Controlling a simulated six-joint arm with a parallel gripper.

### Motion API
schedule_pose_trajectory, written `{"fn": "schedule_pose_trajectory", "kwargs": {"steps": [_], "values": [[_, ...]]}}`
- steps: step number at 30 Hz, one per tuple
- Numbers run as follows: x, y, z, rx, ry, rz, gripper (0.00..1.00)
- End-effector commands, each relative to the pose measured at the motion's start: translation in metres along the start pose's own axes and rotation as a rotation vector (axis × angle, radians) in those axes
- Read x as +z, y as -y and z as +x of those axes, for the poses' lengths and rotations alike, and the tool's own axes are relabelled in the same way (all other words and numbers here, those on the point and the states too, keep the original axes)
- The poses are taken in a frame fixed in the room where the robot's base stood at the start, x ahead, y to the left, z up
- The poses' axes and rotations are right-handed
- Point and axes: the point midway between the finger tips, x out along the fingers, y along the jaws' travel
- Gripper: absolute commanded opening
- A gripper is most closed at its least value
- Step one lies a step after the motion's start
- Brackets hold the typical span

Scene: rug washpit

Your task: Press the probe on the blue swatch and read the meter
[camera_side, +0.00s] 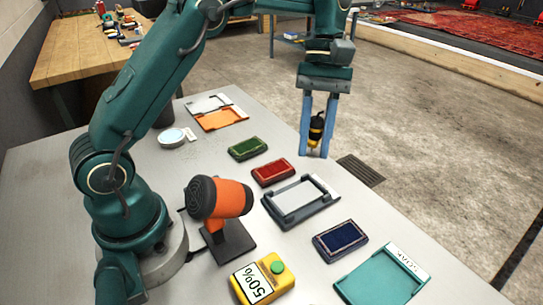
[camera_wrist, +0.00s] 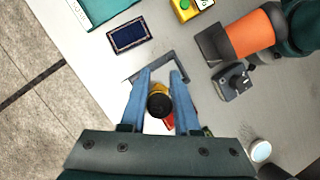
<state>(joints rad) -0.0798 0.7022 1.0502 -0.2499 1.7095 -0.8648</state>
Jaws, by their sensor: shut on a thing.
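My gripper (camera_side: 314,154) is shut on the probe (camera_side: 316,130), a small black and yellow piece held upright between its two blue fingers. In the wrist view the probe's dark round top (camera_wrist: 159,104) shows between the fingers; its tip is hidden there. The probe hangs above the table, apart from the swatches. The blue swatch (camera_side: 340,238) lies flat in a dark frame at the front right of the table, and also shows in the wrist view (camera_wrist: 129,35), ahead and left of the fingers.
Red (camera_side: 273,172) and green (camera_side: 248,148) swatches lie behind a dark tray (camera_side: 272,213) with a pale plate. An orange blower (camera_side: 234,198) on a stand is left of it. A teal tray (camera_side: 375,282) is at the front right. A white round dish (camera_side: 172,138) is farther back.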

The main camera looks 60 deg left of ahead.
Motion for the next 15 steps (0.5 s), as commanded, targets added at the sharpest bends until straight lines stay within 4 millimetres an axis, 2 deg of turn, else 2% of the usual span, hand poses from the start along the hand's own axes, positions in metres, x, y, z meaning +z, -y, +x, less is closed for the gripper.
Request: {"fn": "schedule_pose_trajectory", "kwargs": {"steps": [3, 9, 12, 15], "values": [[0.015, -0.023, 0.015, 0.079, 0.025, -0.218, 0.00], [0.043, -0.055, 0.041, 0.192, 0.058, -0.535, 0.00], [0.058, -0.065, 0.055, 0.218, 0.069, -0.623, 0.00], [0.070, -0.066, 0.065, 0.205, 0.071, -0.615, 0.00]]}}
